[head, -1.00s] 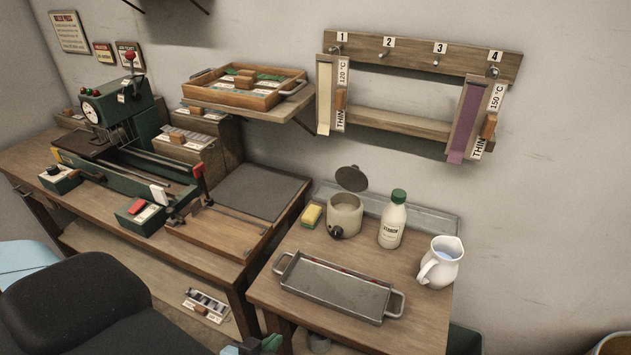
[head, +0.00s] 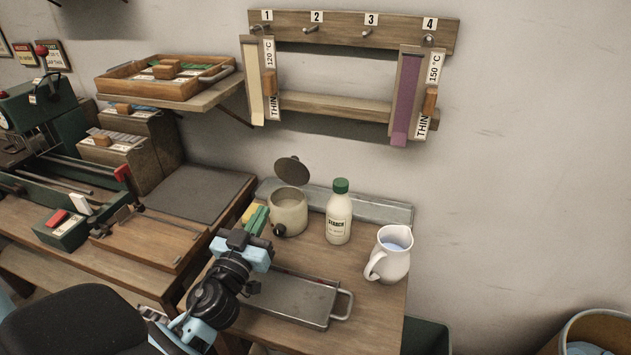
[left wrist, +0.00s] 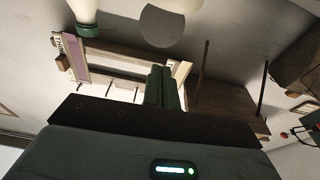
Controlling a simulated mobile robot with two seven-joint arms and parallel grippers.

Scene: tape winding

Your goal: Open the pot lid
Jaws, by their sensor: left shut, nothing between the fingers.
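The small cream pot (head: 289,214) stands on the right-hand bench. Its dark round lid (head: 294,171) is raised and tilted above the pot's back rim, so the pot's mouth shows open. A dark knob is low on the pot's front. My left gripper (head: 257,219) is just left of the pot, its green fingers shut and empty; I cannot tell whether they touch it. In the left wrist view the shut fingers (left wrist: 163,88) point toward the wall, and the lid (left wrist: 169,22) shows as a grey disc. My right gripper is not in view.
A starch bottle (head: 339,216) and a white jug (head: 390,254) stand right of the pot. A yellow sponge (head: 249,212) is partly hidden behind my gripper. My left arm covers part of the metal tray (head: 300,296). A wooden rack (head: 350,30) hangs above.

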